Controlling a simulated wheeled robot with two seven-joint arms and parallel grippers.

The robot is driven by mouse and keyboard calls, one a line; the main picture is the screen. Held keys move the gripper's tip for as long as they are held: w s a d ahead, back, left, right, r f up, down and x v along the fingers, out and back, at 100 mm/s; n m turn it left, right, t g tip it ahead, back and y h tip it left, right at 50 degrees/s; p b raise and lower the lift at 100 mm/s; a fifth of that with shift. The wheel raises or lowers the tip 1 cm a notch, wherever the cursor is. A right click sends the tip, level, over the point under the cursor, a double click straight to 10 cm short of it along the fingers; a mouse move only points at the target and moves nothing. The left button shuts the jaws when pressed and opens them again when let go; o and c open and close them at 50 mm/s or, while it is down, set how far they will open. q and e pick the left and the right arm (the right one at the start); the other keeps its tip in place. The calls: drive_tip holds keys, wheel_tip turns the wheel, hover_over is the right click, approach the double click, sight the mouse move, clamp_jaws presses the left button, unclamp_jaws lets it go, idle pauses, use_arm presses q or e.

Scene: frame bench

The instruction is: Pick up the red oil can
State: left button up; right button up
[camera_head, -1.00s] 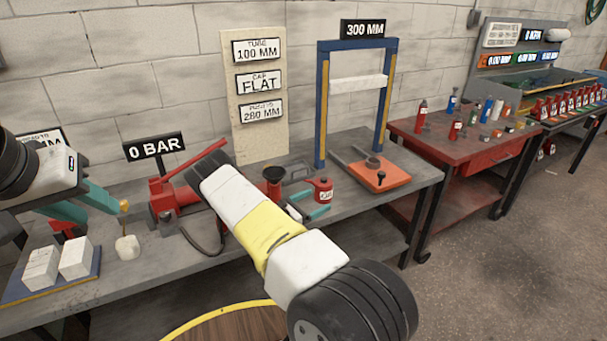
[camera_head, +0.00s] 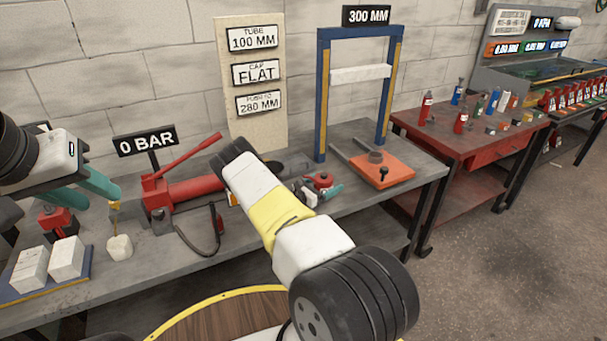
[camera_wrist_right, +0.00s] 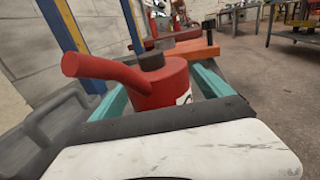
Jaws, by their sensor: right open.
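The red oil can (camera_head: 322,180) stands on the grey bench in front of the blue press frame, partly hidden by my right gripper (camera_head: 321,191). In the right wrist view the can (camera_wrist_right: 160,85), with its thick red spout pointing left and a dark cap, sits between the two teal fingers of my right gripper (camera_wrist_right: 162,90). Those fingers are apart, one on each side of the can; contact cannot be told. My left gripper (camera_head: 102,203) hangs over the bench's left part, its teal fingers apart and nothing seen between them.
A red hand pump (camera_head: 190,188) with a black hose lies left of my right arm. An orange plate (camera_head: 385,172) is right of the can. A white mallet head (camera_head: 119,246) and white blocks (camera_head: 67,258) are at left. A red table (camera_head: 470,148) stands beyond.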

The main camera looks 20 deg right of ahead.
drive_tip(key=shift+w+d, duration=0.15)
drive_tip(key=shift+d, duration=0.35)
drive_tip(key=c, duration=1.8)
clamp_jaws()
drive_tip(key=shift+r, duration=0.1)
